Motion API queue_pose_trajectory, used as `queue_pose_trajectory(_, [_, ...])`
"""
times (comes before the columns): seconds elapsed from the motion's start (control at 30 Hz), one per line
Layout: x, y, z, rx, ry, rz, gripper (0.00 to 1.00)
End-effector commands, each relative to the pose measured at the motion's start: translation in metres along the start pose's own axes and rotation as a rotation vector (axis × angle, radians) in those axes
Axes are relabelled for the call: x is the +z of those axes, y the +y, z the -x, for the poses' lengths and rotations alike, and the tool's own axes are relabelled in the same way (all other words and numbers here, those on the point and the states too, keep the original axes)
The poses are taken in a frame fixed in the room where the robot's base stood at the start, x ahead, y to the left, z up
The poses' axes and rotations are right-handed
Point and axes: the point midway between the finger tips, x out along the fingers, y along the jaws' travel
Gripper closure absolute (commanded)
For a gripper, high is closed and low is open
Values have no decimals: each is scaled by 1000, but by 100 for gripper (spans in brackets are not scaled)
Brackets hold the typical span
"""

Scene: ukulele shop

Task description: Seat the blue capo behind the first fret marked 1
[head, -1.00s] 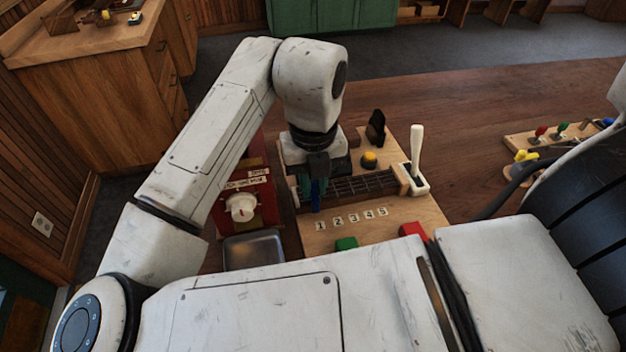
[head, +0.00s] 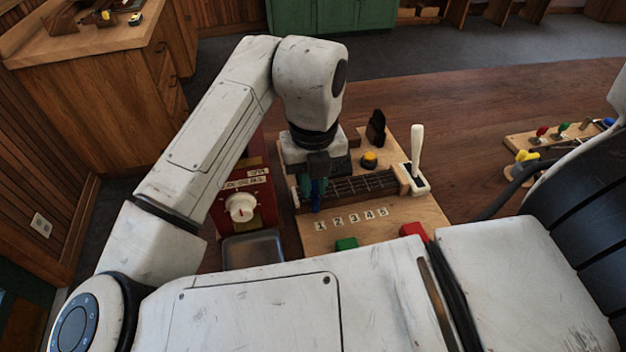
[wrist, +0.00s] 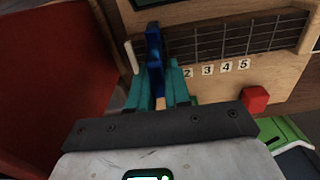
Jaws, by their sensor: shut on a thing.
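My gripper (wrist: 158,88) is shut on the blue capo (wrist: 154,50), whose upright blue body stands out between the teal fingers in the wrist view. In the head view the blue capo (head: 317,190) is at the left end of the dark fretboard (head: 362,185), above the label 1 (head: 321,225). The fretboard also shows in the wrist view (wrist: 240,38), to the right of the capo. The label 1 is hidden there behind the fingers, while 2 to 5 show. Whether the capo touches the neck I cannot tell.
A red box with a white knob (head: 241,208) and a metal tray (head: 253,248) stand left of the wooden board (head: 400,215). The board carries a white lever (head: 416,150), a yellow button (head: 369,159), a green block (head: 346,244) and a red block (head: 413,230).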

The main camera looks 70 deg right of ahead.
Motion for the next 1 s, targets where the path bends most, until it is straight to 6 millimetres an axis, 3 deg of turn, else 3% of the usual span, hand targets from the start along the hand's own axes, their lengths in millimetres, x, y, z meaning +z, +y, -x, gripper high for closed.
queue_pose_trajectory(0.8, [0,0,-13,0,0,1,100])
queue_pose_trajectory(0.83, [0,0,-12,0,0,1,79])
queue_pose_trajectory(0.9, [0,0,-12,0,0,1,73])
queue_pose_trajectory(1.0, [0,0,-12,0,0,1,72])
